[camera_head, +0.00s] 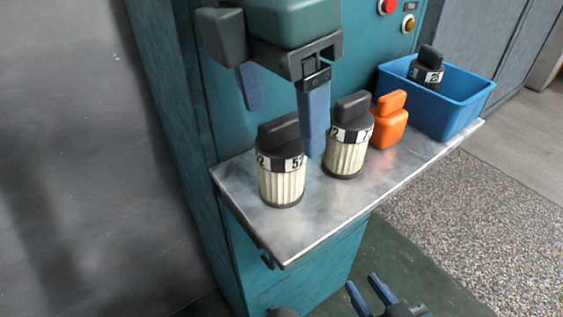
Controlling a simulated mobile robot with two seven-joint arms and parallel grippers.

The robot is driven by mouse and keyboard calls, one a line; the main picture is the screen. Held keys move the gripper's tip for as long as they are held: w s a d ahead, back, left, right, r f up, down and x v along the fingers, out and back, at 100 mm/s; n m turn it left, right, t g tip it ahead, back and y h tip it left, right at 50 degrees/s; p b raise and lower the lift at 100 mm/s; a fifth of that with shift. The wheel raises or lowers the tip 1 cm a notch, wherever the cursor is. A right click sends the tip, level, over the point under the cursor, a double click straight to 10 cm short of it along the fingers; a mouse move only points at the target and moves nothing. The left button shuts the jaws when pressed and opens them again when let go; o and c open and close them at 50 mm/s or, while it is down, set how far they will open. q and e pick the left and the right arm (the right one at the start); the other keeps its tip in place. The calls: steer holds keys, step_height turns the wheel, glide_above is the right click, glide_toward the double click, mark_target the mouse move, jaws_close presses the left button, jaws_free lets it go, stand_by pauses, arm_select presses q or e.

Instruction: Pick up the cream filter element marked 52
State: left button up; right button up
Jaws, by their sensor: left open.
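The cream filter element that appears marked 52 (282,184) stands upright at the left of the metal shelf (310,222). It has a pleated cream body, a white number band and a black cap with a raised tab; the band's digits are partly cut off by its curve. My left gripper (284,132) is open and empty, its blue fingers pointing down above and around the height of the cap. One finger hangs in front, between the two cream elements; I cannot tell if it touches either. My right gripper (362,282) is low at the bottom edge, open and empty.
A similar cream element (346,158), its band partly reading 7, stands close to the right. An orange piece (388,128) stands beside it. A blue bin (432,112) at the far right holds a black-capped part (427,74). The shelf's front left is clear.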

arm_select(q)
step_height(320, 180, down, 2)
steer(key=shift+w+d+f, duration=0.1)
steer(key=shift+d, duration=0.05)
steer(key=c, duration=1.4)
